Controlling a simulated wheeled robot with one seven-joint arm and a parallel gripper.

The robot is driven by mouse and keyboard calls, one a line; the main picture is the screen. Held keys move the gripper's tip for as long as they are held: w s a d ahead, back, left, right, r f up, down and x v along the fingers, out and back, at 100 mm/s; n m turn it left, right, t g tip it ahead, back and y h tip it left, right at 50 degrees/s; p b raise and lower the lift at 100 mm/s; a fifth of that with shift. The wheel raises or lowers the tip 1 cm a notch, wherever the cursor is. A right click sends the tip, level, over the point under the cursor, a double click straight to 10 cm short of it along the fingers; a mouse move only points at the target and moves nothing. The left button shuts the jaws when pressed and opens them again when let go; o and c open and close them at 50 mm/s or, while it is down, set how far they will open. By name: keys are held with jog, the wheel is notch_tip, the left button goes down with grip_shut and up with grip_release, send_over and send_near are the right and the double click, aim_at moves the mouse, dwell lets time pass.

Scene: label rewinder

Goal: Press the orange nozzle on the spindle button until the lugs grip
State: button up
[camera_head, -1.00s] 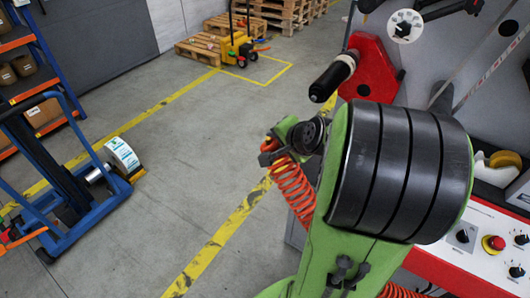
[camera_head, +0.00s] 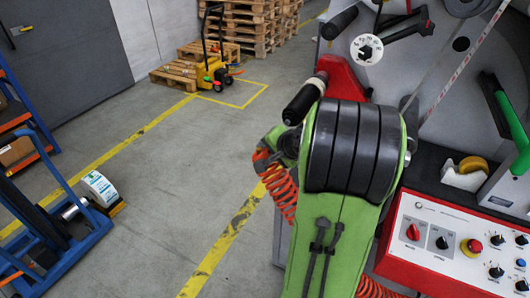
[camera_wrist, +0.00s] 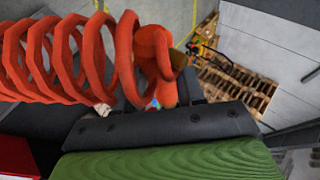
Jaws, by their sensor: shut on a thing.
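The orange nozzle (camera_wrist: 152,50), with its coiled orange hose (camera_wrist: 70,60), is held at the dark jaws of my gripper (camera_wrist: 158,100) in the wrist view. The jaws are shut on it; its tip is not clear. The hose also shows in the head view (camera_head: 274,172), beside my green arm, which hides the gripper there. A black spindle (camera_head: 304,101) with a pale collar sticks out from a red housing (camera_head: 342,76), just above and left of my arm's black ribbed joint. The spindle button and lugs cannot be made out, nor whether the nozzle touches the spindle.
A red-and-white control panel (camera_head: 455,245) with knobs and an emergency stop is at the lower right. A tape roll (camera_head: 468,172) lies on a dark ledge. A blue trolley (camera_head: 60,215) with a label roll (camera_head: 100,188) stands left. The grey floor between is clear.

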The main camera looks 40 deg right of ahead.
jog(key=shift+w+d+p, duration=0.25)
jog(key=shift+w+d, duration=0.05)
jog(key=shift+d, duration=0.6)
jog(key=shift+w+d+p, duration=0.2)
jog(key=shift+w+d, duration=0.1)
jog(key=shift+d, duration=0.55)
jog(key=shift+w+d, duration=0.2)
jog(key=shift+d, duration=0.25)
dwell(1.2)
dwell(0.9)
jog(key=s+a+b, duration=0.2)
jog(key=s+a, duration=0.1)
jog(key=a, duration=0.5)
jog(key=shift+a+b, duration=0.3)
jog(key=shift+b, duration=0.05)
dwell(0.4)
jog(key=s+a+f+b, duration=0.2)
jog(key=a, duration=0.3)
jog(key=s+a+f+b, duration=0.1)
jog(key=a+f+b, duration=0.1)
jog(key=a, duration=0.3)
jog(key=shift+s+a+b, duration=0.15)
jog(key=shift+s+b, duration=0.15)
jog(key=shift+s, duration=0.1)
